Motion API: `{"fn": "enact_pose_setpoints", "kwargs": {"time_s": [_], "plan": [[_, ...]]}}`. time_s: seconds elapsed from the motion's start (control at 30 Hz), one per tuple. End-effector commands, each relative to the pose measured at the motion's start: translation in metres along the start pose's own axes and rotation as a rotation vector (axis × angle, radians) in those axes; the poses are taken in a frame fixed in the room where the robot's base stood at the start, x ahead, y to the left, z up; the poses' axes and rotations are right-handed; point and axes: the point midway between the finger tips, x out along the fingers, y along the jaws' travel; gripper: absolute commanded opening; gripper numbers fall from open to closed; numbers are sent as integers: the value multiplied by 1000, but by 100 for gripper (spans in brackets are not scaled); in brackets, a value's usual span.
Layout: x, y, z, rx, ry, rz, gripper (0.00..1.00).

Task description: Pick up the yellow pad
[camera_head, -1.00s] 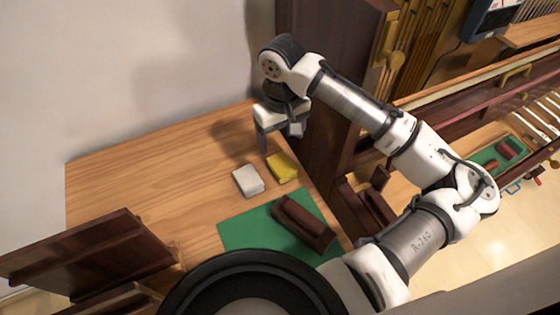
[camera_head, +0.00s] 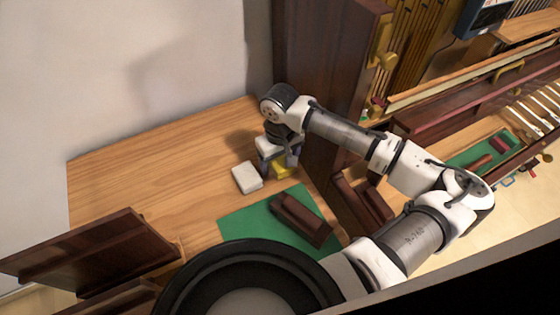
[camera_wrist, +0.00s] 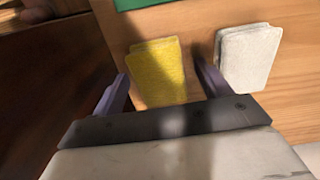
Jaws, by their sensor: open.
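The yellow pad (camera_head: 281,171) lies on the wooden table, partly hidden by my gripper in the head view. In the wrist view the yellow pad (camera_wrist: 157,74) lies between the two fingers, with a gap on each side. My gripper (camera_head: 277,170) is open, pointing down over the pad. In the wrist view my gripper (camera_wrist: 163,88) shows its two purplish fingers apart, with the right finger between the yellow pad and a white pad. I cannot tell how far the fingertips are above the table.
The white pad (camera_head: 247,178) lies close to the left of the yellow one, and also shows in the wrist view (camera_wrist: 247,55). A green mat (camera_head: 245,225) with a dark brown block (camera_head: 301,219) lies nearer. A dark wooden panel (camera_head: 318,120) stands close on the right. The table's left part (camera_head: 150,170) is clear.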

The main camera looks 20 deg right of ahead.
Motion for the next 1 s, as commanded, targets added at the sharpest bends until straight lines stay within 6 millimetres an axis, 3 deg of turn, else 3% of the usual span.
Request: {"fn": "enact_pose_setpoints", "kwargs": {"time_s": [0.07,0.43,0.77,1.0], "plan": [[0,0,0,0,0,0,76],[0,0,0,1,0,0,29],[-4,0,-1,0,0,0,29],[-25,0,-10,-1,0,0,29]]}}
